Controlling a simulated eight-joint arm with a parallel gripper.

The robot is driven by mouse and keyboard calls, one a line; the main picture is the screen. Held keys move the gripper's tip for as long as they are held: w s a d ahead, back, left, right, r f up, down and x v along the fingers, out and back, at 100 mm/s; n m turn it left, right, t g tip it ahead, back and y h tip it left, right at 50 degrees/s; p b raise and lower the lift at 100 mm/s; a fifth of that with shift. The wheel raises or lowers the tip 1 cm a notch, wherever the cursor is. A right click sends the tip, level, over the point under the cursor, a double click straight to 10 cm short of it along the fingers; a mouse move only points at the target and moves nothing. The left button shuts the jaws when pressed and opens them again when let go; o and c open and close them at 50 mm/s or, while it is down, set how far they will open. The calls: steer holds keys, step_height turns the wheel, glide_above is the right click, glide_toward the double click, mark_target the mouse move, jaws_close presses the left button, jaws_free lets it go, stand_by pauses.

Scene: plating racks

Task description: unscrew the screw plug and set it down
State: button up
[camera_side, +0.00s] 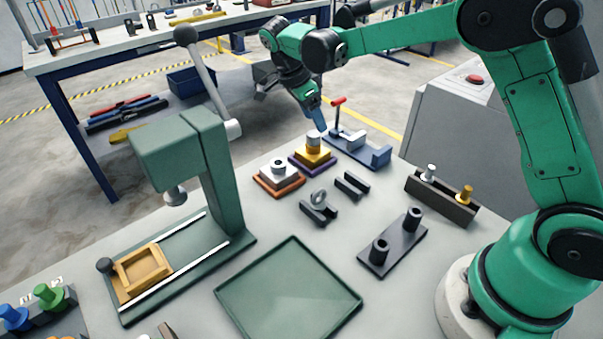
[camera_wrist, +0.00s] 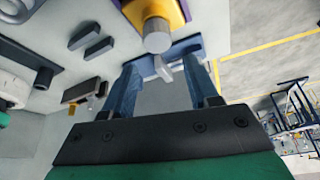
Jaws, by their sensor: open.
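A grey cylindrical plug (camera_side: 313,140) stands upright on a yellow block (camera_side: 310,155) with a purple base; I take it for the screw plug. In the wrist view the plug (camera_wrist: 157,36) shows at the top, with the yellow block (camera_wrist: 150,10) behind it. My gripper (camera_side: 319,124) is beside and just above the plug in the side view, on its far side. In the wrist view its blue fingers (camera_wrist: 161,62) are spread apart with nothing held between them. The plug appears beyond the fingertips, and I cannot tell whether they touch it.
A blue-grey fixture (camera_side: 372,155) with a red-tipped handle (camera_side: 338,102) stands close to the right. A white-topped block on an orange base (camera_side: 278,178) is to the left. A green tray (camera_side: 290,290) lies empty in front. A green lever press (camera_side: 185,150) stands left.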

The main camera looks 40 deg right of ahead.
mark_target(313, 134)
steer(key=m, duration=0.2)
steer(key=m+g, duration=0.1)
steer(key=m, duration=0.1)
steer(key=shift+w+g+y, duration=0.1)
steer(key=shift+g+y, duration=0.2)
steer(key=shift+y, duration=0.1)
steer(key=m+g+y, duration=0.1)
steer(key=m, duration=0.3)
steer(key=shift+m, duration=0.3)
steer(key=shift+f, duration=0.15)
steer(key=shift+f, duration=1.65)
